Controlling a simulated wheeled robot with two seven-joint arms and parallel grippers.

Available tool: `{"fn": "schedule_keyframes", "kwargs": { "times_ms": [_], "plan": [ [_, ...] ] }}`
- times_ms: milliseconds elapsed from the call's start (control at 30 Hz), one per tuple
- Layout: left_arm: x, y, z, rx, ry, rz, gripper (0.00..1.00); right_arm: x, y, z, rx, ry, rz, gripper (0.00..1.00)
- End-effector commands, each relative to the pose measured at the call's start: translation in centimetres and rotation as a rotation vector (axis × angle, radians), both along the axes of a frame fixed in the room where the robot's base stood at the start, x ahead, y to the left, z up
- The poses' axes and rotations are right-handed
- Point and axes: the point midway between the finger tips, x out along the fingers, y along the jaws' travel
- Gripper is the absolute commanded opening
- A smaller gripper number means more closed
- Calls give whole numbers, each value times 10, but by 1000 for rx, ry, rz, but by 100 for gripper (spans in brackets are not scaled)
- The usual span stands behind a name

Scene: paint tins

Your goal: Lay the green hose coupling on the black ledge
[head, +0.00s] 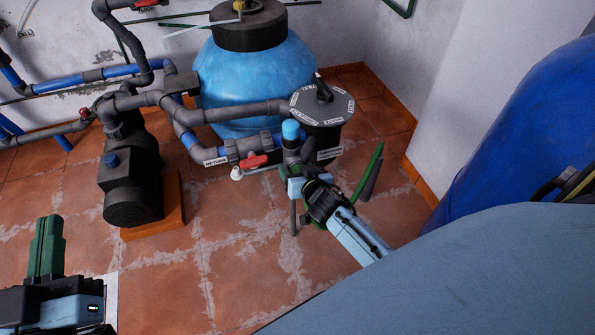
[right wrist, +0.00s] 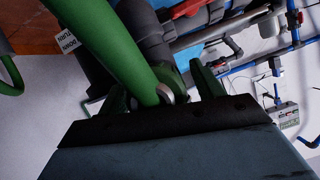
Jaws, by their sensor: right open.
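A bright green hose-like piece (right wrist: 110,40) crosses close in front of my right gripper (right wrist: 162,92) in the right wrist view. A grey metallic end or ring (right wrist: 166,93) shows on it, between the green fingers. My right gripper is open around this end. I cannot tell whether this is the coupling itself. Green hose (head: 371,170) also shows beside my right wrist in the head view, where the right fingertips are hard to make out. My left gripper (head: 46,245) is at the lower left, away from everything, its opening unclear. I cannot identify the black ledge with certainty.
A blue tank (head: 255,85) stands behind a black lidded strainer (head: 322,103). A valve with a red handle (head: 252,161) and grey pipes lie close to my right gripper. A black pump (head: 132,190) stands left on an orange base. Tiled floor (head: 220,270) is clear in front.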

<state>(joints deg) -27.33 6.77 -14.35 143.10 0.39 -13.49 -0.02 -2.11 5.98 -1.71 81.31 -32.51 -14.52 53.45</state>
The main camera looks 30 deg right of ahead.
Motion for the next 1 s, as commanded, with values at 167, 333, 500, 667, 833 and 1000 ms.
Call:
{"fn": "schedule_keyframes", "kwargs": {
  "times_ms": [167, 333, 500, 667, 833, 1000],
  "plan": [
    [-1, -1, 4, -7, -24, -2, 0, 2, 0, 0, 0, -1, 0, 67],
    [-1, -1, 4, -7, -24, -2, 0, 2, 0, 0, 0, -1, 0, 67],
    [-1, 0, 4, -7, -23, -2, 0, 2, 0, 0, 0, -1, 0, 47],
    [-1, 0, 4, -7, -23, -1, 0, 2, 0, 0, 0, -1, 0, 26],
    [-1, 0, 4, -7, -22, -1, 0, 2, 0, 0, 0, -1, 1, 28],
    [-1, -1, 4, -8, -21, -2, 0, 2, 0, 0, 0, -1, 1, 14]
  ]
}}
